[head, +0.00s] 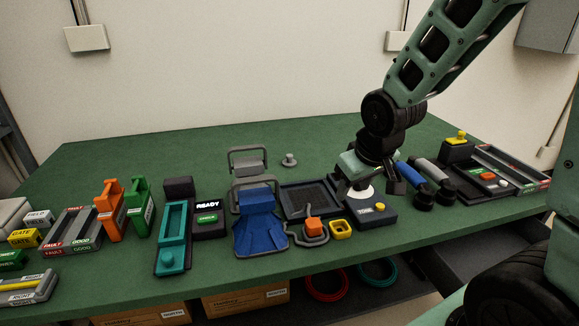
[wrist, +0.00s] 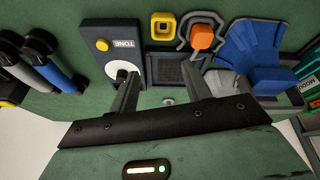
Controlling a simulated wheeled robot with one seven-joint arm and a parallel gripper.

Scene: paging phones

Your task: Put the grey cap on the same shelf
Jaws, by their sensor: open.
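A small grey cap (head: 289,160) with a knob sits on the green table, behind the dark mesh-bottomed tray (head: 293,202). In the wrist view, the grey cap (wrist: 168,100) appears between the two fingers, past the tray's edge. My gripper (head: 367,186) is over the dark blue TONE box (head: 380,216), right of the cap in the head view. In the wrist view my gripper (wrist: 160,88) is open, with nothing held between its fingers. A lower shelf (head: 408,284) under the table shows only partly.
An orange-topped piece in a grey loop (head: 313,229) and a yellow ring (head: 341,229) lie in front of the tray. A blue chair-like holder (head: 260,225) stands left of it. Blue and grey handles (head: 412,178) are close right of my gripper. Table behind the cap is clear.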

